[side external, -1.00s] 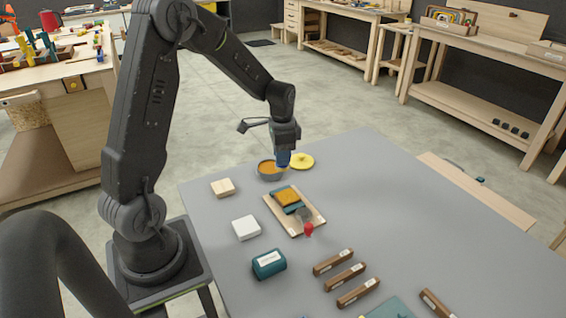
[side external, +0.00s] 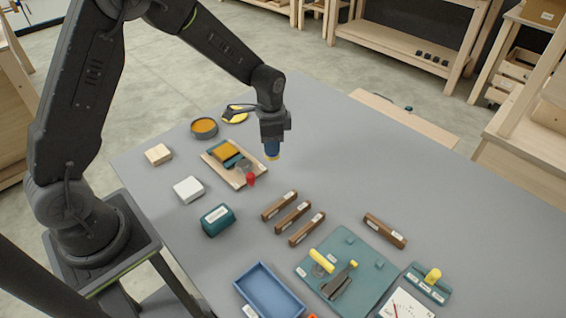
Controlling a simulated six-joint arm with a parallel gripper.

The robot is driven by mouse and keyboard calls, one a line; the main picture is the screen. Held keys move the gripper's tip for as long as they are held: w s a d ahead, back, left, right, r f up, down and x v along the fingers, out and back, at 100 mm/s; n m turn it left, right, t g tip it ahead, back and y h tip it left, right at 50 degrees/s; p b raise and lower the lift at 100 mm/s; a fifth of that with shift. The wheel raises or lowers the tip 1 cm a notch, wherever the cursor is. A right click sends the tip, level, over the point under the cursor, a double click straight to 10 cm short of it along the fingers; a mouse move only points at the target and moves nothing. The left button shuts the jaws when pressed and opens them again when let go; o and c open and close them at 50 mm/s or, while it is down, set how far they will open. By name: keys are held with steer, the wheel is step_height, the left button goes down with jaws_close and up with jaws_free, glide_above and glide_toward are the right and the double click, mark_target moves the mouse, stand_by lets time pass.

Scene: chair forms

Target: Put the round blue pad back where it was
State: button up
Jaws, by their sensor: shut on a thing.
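My gripper (side external: 272,140) points down and is shut on the round blue pad (side external: 272,148). The pad's underside shows a yellow-orange edge. It hangs above the grey table, right of the wooden board (side external: 221,172). The board bears an orange pad on a teal piece, and a scraper with a red handle (side external: 251,180). A round tin (side external: 204,128) with orange contents stands open at the back left.
A wood block (side external: 158,154), a white block (side external: 188,189) and a teal block (side external: 217,220) line the left side. Several brown bars (side external: 293,215) lie mid-table. A blue tray (side external: 269,289), a teal mat (side external: 345,272) with tools and a teal holder (side external: 428,284) are in front. The right back is clear.

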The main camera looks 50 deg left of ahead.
steer(key=d+f, duration=0.1)
steer(key=w+d+f, duration=0.1)
steer(key=d, duration=0.1)
steer(key=shift+w, duration=0.15)
steer(key=shift+f, duration=1.95)
steer(key=shift+f, duration=0.15)
steer(key=o, duration=0.8)
steer(key=shift+o, duration=0.2)
